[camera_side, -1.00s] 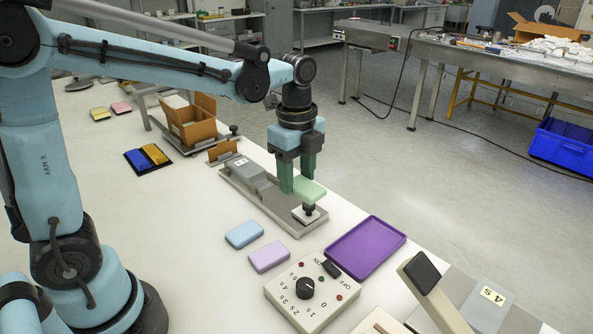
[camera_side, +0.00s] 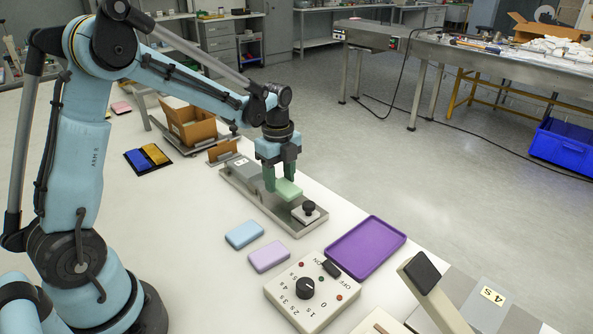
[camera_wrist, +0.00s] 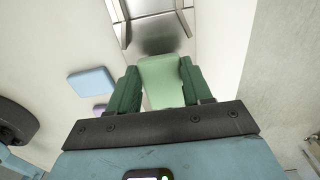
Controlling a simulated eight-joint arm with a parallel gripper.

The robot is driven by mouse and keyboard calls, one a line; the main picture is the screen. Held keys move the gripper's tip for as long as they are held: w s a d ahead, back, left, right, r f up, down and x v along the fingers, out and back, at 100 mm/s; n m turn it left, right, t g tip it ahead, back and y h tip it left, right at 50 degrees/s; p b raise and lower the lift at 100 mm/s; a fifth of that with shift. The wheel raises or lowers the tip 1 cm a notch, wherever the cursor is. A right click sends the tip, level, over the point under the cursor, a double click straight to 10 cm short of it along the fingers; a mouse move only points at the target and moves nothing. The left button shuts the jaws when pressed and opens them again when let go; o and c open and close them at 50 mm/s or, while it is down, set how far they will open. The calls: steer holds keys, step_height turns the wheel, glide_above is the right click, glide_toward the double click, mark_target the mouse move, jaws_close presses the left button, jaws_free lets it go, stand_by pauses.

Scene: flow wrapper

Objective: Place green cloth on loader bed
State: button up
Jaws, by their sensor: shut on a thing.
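The pale green cloth (camera_side: 289,191), a flat folded pad, is between the dark green fingers of my gripper (camera_side: 280,182). The gripper is shut on it. In the wrist view the cloth (camera_wrist: 162,85) sits between both fingers, with its far end over grey metal. The loader bed (camera_side: 297,227) is a long metal tray with a grey block at its far end and a black knob (camera_side: 309,206) on a light plate near its front end. The cloth is over the bed, between block and knob. I cannot tell whether it touches the bed.
A blue cloth (camera_side: 244,234) and a lilac cloth (camera_side: 269,256) lie on the white table left of the loader. A purple tray (camera_side: 366,248) and a dial box (camera_side: 312,293) are in front. An open cardboard box (camera_side: 190,124) stands behind.

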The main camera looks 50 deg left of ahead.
mark_target(280, 182)
steer(key=shift+f, duration=1.4)
steer(key=shift+f, duration=0.1)
steer(key=o, duration=1)
step_height(280, 182, up, 12)
steer(key=shift+s+d+f+n+t, duration=0.1)
steer(key=shift+s+d+n+t, duration=1.25)
steer(key=shift+s+n, duration=1.2)
steer(key=shift+s+d+f+n+t, duration=0.1)
steer(key=shift+s+d+n+t, duration=1.25)
steer(key=shift+n, duration=2.1)
steer(key=shift+s+d+n+t, duration=0.9)
steer(key=shift+s+d+n, duration=0.75)
steer(key=shift+s+n, duration=1.05)
